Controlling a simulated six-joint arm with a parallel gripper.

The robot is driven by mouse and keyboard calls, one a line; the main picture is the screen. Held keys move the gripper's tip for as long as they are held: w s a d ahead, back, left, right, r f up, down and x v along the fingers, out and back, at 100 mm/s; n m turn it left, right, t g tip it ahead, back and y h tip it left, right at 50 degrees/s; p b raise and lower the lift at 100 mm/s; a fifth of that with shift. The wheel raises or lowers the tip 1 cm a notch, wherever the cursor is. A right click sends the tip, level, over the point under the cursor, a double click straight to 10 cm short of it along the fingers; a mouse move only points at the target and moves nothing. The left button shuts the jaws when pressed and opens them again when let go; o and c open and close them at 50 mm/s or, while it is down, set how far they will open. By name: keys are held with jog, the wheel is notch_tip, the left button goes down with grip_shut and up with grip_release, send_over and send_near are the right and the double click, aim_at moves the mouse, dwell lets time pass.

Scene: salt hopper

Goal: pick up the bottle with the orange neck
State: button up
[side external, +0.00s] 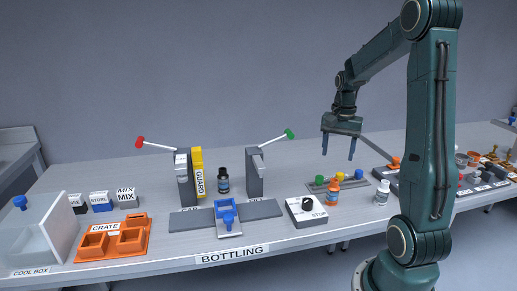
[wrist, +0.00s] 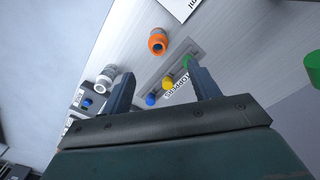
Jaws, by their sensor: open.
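The bottle with the orange neck (side external: 332,191) stands upright on the bench at the front edge of the stopper rack. It also shows near the top middle of the wrist view (wrist: 157,42), with its dark mouth facing the camera. My gripper (side external: 338,158) hangs above and behind it, fingers pointing down, open and empty. In the wrist view the bottle lies beyond the gap between my fingertips (wrist: 159,72), clear of both. A white bottle (side external: 381,192) stands to its right, and a dark bottle (side external: 223,180) stands farther left by the guard.
The stopper rack (wrist: 183,63) holds blue, yellow and green stoppers beside the orange-necked bottle. A white dial box (side external: 306,211) sits to the left. Posts with red and green levers, a yellow guard (side external: 197,172) and an orange crate (side external: 120,237) stand farther left. Bench behind the rack is clear.

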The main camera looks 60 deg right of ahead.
aim_at(334, 187)
jog(key=shift+f, duration=4.3)
jog(key=shift+f, duration=0.1)
jog(key=shift+s+f, duration=0.2)
jog(key=shift+f, duration=2.3)
jog(key=c, duration=1.1)
jog(key=shift+r, duration=0.15)
notch_tip(334, 187, up, 20)
jog(key=shift+f, duration=0.1)
